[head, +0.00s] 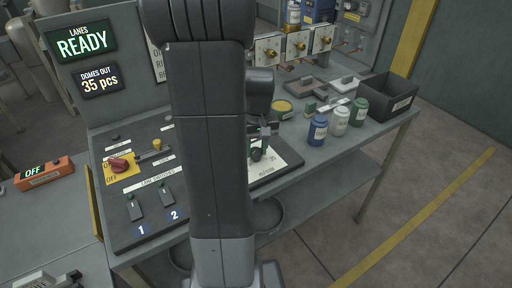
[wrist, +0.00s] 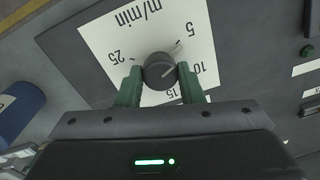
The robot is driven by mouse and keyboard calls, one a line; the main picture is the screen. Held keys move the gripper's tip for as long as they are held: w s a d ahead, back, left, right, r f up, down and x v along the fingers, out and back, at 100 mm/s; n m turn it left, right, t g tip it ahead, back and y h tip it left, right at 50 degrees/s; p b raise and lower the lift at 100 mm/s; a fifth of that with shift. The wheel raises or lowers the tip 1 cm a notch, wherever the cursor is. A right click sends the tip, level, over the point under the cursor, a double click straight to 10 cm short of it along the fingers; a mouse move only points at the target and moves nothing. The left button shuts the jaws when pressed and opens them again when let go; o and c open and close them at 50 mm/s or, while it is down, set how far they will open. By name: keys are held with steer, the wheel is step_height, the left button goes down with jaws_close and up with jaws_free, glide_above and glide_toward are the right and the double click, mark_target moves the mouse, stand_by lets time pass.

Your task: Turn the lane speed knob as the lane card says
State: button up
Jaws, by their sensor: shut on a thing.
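The lane speed knob (wrist: 158,70) is a dark round knob on a white dial plate (wrist: 195,35) marked m/min. The plate appears upside down in the wrist view, with 5, 10, 15 and 25 readable. A light line on the knob seems to point toward the side of 5 and 10; the exact setting is unclear. My gripper (wrist: 159,85) has its green fingers shut on the knob, one on each side. In the head view my gripper (head: 264,138) is at the knob (head: 257,154), beside my arm. A white card (head: 156,52) behind my arm is mostly hidden and unreadable.
Signs read LANES READY (head: 83,41) and DOMES OUT 35 pcs (head: 100,81). A red rotary switch (head: 120,165) and two lane switches (head: 150,200) are left of my arm. Blue (head: 317,130), white and green jars and a dark bin (head: 388,98) stand to the right.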

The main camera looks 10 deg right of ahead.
mark_target(258, 150)
steer(key=shift+r+n, duration=0.1)
steer(key=shift+n, duration=0.5)
steer(key=o, duration=1)
step_height(258, 150, up, 14)
steer(key=shift+d, duration=0.25)
steer(key=shift+f, duration=0.25)
steer(key=f, duration=1.3)
steer(key=shift+a+f, duration=0.25)
steer(key=shift+f, duration=0.1)
